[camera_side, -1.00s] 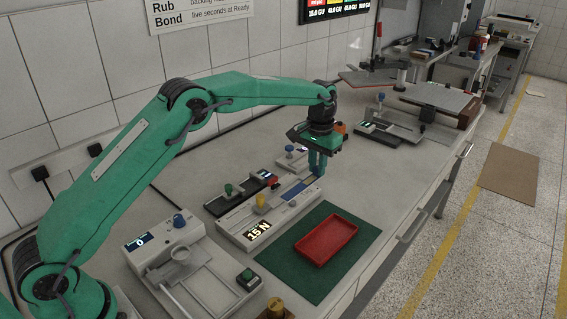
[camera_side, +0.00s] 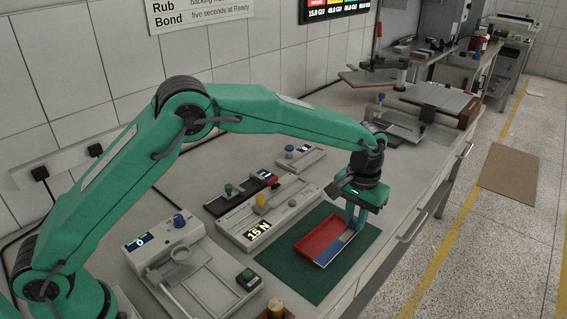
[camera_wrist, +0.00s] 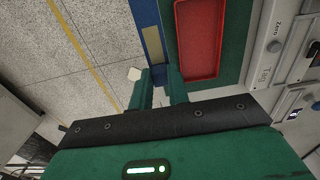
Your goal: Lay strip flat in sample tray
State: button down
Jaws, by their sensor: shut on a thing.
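The red sample tray (camera_side: 312,236) lies on a green mat (camera_side: 290,276) near the bench's front edge. My gripper (camera_side: 354,224) is shut on one end of the blue strip (camera_side: 327,254), which has a beige patch along it. In the side view the strip slants across the tray's front side; its height above the tray is hard to tell. In the wrist view the strip (camera_wrist: 150,30) runs straight out from between my fingers (camera_wrist: 161,88), along the left of the tray (camera_wrist: 197,40), with a narrow gap in that picture.
A grey fixture with a 15 N display (camera_side: 257,231) stands behind the mat. The bench front edge is close on the right.

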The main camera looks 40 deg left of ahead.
send_over(339, 228)
notch_tip(339, 228, down, 7)
jog(key=shift+f, duration=0.1)
dwell(0.4)
jog(key=shift+f, duration=1.95)
jog(key=shift+f, duration=0.1)
jog(key=c, duration=1.3)
grip_release()
jog(key=shift+c, duration=0.2)
notch_tip(339, 228, up, 12)
jog(key=shift+r, duration=0.2)
